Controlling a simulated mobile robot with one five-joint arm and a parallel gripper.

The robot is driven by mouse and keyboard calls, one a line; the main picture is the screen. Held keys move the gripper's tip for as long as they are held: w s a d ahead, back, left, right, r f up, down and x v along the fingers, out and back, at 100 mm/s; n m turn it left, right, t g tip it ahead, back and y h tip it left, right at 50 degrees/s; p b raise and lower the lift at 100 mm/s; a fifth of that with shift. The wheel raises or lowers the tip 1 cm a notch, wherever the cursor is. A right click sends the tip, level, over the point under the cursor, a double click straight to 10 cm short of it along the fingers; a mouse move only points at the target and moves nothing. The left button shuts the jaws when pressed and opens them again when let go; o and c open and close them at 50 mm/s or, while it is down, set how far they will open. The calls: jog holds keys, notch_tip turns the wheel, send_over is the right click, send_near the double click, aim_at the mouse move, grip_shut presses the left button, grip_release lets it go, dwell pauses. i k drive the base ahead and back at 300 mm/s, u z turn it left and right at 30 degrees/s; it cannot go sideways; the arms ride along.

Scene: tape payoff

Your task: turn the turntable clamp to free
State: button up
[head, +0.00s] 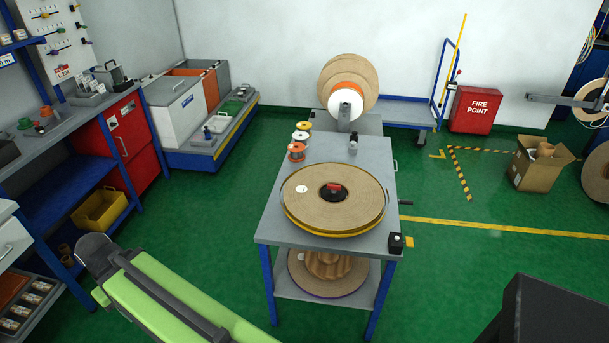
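The turntable (330,234) sits on top of a grey table with blue legs, in the middle of the head view. A wide brown tape roll (300,207) lies flat on it, and a yellow rim shows round its edge. At the roll's centre is a black hub with a small red part, which looks like the clamp (333,188). The clamp is too small to tell its setting. My green arm reaches in at the lower left, well apart from the table. My gripper is not visible.
The table (277,235) has a small black box (395,243) at its front right corner and small spools (297,151) at its back left. A large upright reel (367,82) stands behind. A shelf bench (72,140) is at left.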

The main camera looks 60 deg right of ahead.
aim_at(334, 188)
jog(key=z, duration=0.1)
jog(key=i, duration=1.1)
jog(key=z, duration=0.45)
jog(key=k, duration=0.7)
jog(key=z, duration=0.2)
jog(key=i, duration=0.75)
jog(key=u, duration=0.15)
